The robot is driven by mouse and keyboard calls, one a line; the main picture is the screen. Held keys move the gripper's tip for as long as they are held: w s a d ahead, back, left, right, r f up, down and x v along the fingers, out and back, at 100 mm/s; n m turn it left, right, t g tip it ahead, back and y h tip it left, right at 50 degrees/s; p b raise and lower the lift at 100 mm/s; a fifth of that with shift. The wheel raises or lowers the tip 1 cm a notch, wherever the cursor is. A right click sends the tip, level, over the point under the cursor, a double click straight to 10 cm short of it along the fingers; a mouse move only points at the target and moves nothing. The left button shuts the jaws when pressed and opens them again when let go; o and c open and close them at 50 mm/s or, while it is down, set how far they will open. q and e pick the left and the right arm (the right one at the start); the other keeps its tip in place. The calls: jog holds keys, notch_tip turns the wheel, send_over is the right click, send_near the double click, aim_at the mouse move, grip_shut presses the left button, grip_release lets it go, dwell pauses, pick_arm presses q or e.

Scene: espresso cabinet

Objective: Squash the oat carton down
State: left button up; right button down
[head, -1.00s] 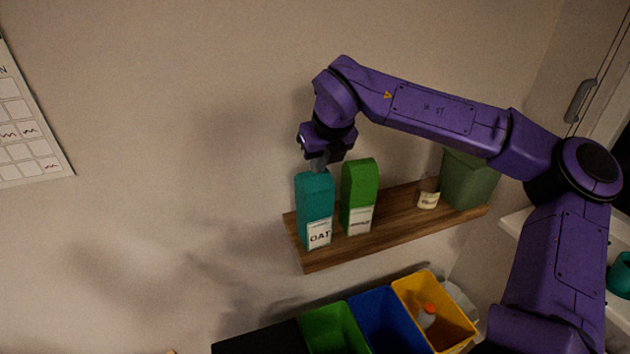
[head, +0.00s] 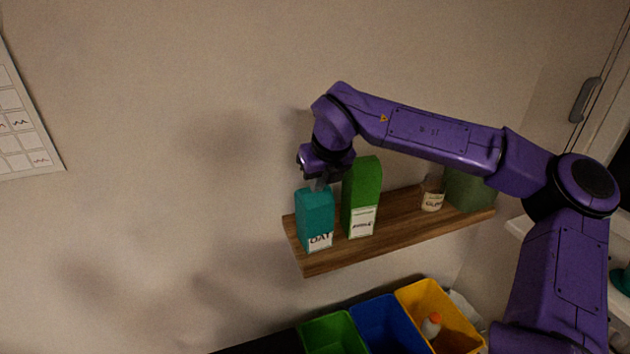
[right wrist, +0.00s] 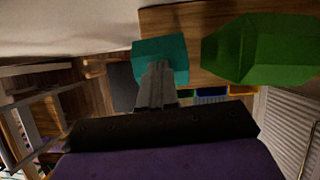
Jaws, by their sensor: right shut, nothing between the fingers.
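The teal oat carton (head: 315,212) stands upright at the left end of the wooden shelf, its white OAT label low on the front. It is clearly shorter than the green carton beside it. My right gripper (head: 319,184) points down with its shut fingertips on the carton's top. In the right wrist view the shut fingers (right wrist: 156,84) lie over the teal top of the oat carton (right wrist: 175,50), with nothing between them. The exact contact is partly hidden by the fingers. My left gripper is out of view.
The tall green carton (head: 362,190) stands close to the right on the shelf (head: 395,218). A labelled jar (head: 432,198) and a dark green container (head: 468,190) stand farther right. Green (head: 333,335), blue (head: 388,322) and yellow (head: 425,295) bins are below.

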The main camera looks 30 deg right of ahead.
notch_tip(320, 180, down, 4)
jog(key=shift+r+b, duration=0.1)
jog(key=shift+b, duration=1.05)
jog(key=shift+r, duration=0.2)
jog(key=s, duration=0.2)
jog(key=s+r, duration=0.1)
jog(key=shift+a, duration=0.25)
jog(key=shift+r, duration=0.2)
jog(key=b, duration=0.1)
send_near(318, 195)
jog(key=s, duration=0.1)
jog(key=s+r, duration=0.1)
jog(key=s, duration=0.1)
jog(key=shift+s+a+r, duration=0.1)
jog(key=shift+a+r, duration=0.15)
jog(key=shift+r, duration=0.1)
